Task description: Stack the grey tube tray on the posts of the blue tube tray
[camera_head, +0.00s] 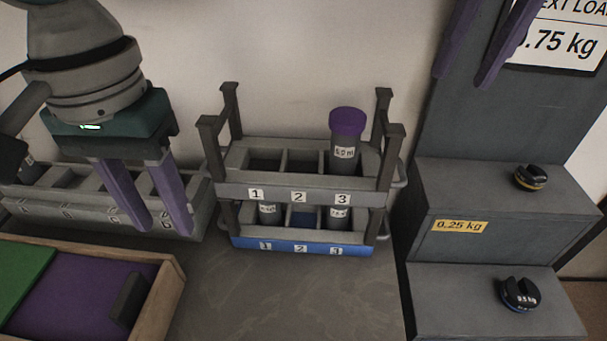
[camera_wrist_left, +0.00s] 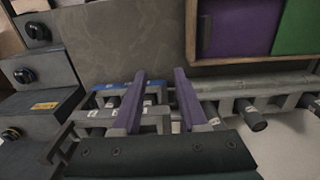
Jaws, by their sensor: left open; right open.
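The grey tube tray (camera_head: 234,190), with slots numbered 1 to 3 and dark corner posts, sits above the blue tube tray (camera_head: 300,248), apparently resting level on its posts. A purple-capped tube (camera_head: 346,142) stands in the grey tray's slot 3. The blue tray holds tubes in slots 1 and 3. My left gripper (camera_head: 161,230) is open and empty, left of the stacked trays. In the left wrist view, its fingers (camera_wrist_left: 158,72) overlap the trays' image; contact cannot be told. My right gripper (camera_head: 465,80) is open, only partly in view at upper right, away from the trays.
A long grey rack (camera_head: 60,212) lettered A to D stands left, behind my left gripper. A wooden-rimmed box (camera_head: 168,292) with purple and green panels is at front left. Dark steps (camera_head: 490,285) with weights stand right. The table (camera_head: 290,300) before the trays is clear.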

